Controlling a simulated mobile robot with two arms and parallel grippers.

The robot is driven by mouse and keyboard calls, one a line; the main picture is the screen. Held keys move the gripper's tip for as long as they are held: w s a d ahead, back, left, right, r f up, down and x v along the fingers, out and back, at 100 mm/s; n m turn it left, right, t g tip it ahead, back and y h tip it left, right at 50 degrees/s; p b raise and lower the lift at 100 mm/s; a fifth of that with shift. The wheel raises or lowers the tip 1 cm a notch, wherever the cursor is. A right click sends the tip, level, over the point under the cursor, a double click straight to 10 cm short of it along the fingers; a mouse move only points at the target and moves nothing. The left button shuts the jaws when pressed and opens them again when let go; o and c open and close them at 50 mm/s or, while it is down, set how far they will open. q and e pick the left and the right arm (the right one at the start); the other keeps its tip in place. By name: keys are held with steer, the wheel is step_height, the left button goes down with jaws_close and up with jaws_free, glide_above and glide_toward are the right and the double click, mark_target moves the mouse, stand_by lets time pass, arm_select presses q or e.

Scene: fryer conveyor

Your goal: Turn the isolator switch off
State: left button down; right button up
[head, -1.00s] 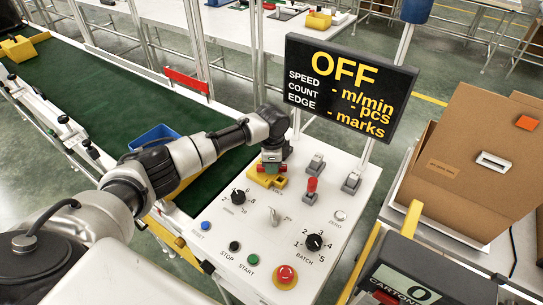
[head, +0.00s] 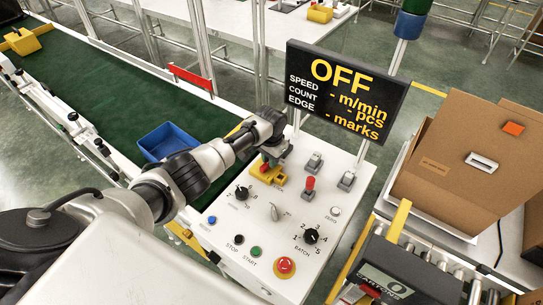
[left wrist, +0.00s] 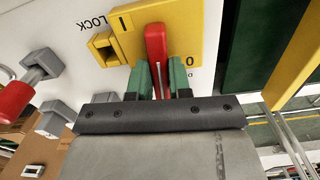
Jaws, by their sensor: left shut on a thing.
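The isolator switch has a yellow plate (head: 266,174) on the white control panel, with a red handle that shows in the left wrist view (left wrist: 156,45). The plate (left wrist: 197,25) carries an "I" mark at one end and a "0" mark at the other. The handle stands upright in the wrist picture, between the marks. My left gripper (left wrist: 160,82) has its green fingers on both sides of the handle's lower part and is shut on it. In the head view the gripper (head: 270,155) partly hides the switch. My right gripper is out of view.
A display (head: 346,92) reading OFF stands behind the panel (head: 235,225). A red-topped lever (head: 309,188), knobs and a red emergency button (head: 285,266) lie close to the switch. A blue bin (head: 167,142) sits on the green conveyor (head: 110,85). A cardboard box (head: 455,165) is at right.

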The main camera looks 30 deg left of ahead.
arm_select(q)
steer(key=shift+a+r+n, duration=0.1)
steer(key=shift+n, duration=0.4)
steer(key=c, duration=1)
jaws_free()
steer(key=shift+c, duration=0.2)
step_height(320, 180, up, 11)
steer(key=shift+f, duration=0.25)
